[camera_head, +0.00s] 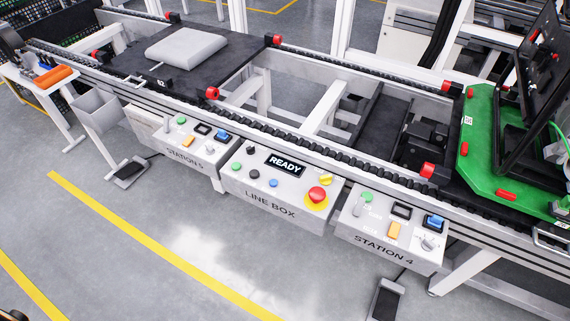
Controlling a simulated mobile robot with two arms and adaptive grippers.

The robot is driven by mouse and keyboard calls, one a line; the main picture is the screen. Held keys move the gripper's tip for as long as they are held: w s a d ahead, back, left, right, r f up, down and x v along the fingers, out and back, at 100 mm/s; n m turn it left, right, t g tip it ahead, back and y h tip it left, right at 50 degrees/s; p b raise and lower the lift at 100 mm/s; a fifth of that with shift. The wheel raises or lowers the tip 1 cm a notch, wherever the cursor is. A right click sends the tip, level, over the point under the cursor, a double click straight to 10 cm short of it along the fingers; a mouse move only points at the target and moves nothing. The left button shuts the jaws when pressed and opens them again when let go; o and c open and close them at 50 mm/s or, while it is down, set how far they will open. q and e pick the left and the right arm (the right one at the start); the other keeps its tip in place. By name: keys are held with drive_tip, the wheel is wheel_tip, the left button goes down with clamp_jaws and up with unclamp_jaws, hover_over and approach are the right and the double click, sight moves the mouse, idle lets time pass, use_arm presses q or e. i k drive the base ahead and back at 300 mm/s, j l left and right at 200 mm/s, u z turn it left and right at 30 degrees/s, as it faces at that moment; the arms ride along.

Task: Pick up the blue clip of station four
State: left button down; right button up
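The STATION 4 box (384,240) hangs on the front of the conveyor at the lower right. Its top has a blue rocker-like part (433,222), an orange part (393,230), a green button (367,197) and a grey knob (427,244). I cannot make out a separate blue clip there. Above this box, a green pallet (480,135) with red blocks carries a tilted black frame (527,80). Neither gripper can be made out in the head view.
The LINE BOX (262,212), with a READY display and red emergency button (317,195), hangs beside the STATION 5 box (170,150). A dark pallet (215,75) bears a grey slab (186,48). A side shelf holds an orange item (53,77). The front floor is mostly clear.

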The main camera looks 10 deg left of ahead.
sight(436, 221)
drive_tip(key=z, duration=1.1)
drive_tip(key=l, duration=0.1)
drive_tip(key=i+u, duration=0.05)
